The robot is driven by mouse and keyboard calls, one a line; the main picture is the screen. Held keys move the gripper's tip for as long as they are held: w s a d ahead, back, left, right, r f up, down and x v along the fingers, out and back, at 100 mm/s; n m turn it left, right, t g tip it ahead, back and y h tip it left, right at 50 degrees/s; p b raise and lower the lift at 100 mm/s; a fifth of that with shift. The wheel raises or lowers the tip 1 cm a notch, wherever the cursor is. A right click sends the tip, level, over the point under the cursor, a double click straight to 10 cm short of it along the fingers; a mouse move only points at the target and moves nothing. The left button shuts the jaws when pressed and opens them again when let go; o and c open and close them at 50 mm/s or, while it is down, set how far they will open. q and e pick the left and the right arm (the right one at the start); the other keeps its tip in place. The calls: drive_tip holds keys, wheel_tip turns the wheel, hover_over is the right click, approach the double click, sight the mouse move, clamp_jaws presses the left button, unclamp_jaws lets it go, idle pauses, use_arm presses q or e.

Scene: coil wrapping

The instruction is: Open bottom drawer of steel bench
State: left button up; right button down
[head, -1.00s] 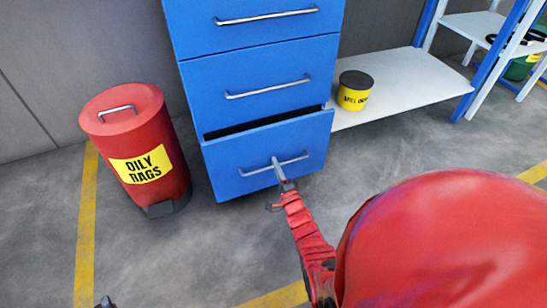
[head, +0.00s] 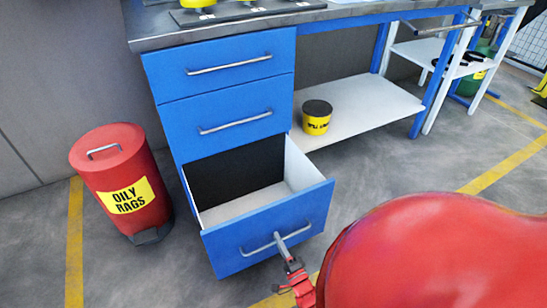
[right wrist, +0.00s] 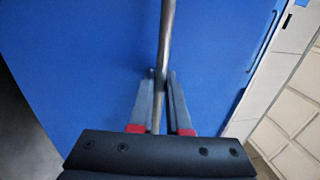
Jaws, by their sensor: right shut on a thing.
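The blue bottom drawer (head: 265,232) of the steel bench is pulled well out in the head view. Its white inside (head: 243,206) shows and looks empty. My right gripper (head: 281,240) is at the middle of the drawer's metal bar handle (head: 300,233), shut on it. In the right wrist view the handle (right wrist: 166,45) runs between the two fingers of the gripper (right wrist: 160,100), with the blue drawer front (right wrist: 90,60) behind. My left gripper is not in view.
Two shut blue drawers (head: 222,117) sit above, under the grey bench top (head: 290,22). A red oily rags bin (head: 122,183) stands left of the drawer, apart from it. A yellow tub (head: 316,122) stands on the white lower shelf (head: 365,105). Grey floor lies in front.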

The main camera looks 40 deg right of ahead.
drive_tip(key=shift+r+v, duration=0.15)
drive_tip(key=shift+v, duration=0.5)
drive_tip(key=shift+r+v, duration=0.1)
drive_tip(key=shift+v, duration=0.6)
drive_tip(key=c, duration=1.2)
unclamp_jaws()
drive_tip(key=shift+o, duration=0.2)
drive_tip(key=shift+s, duration=0.1)
drive_tip(key=v, duration=0.7)
drive_tip(key=shift+s, duration=0.25)
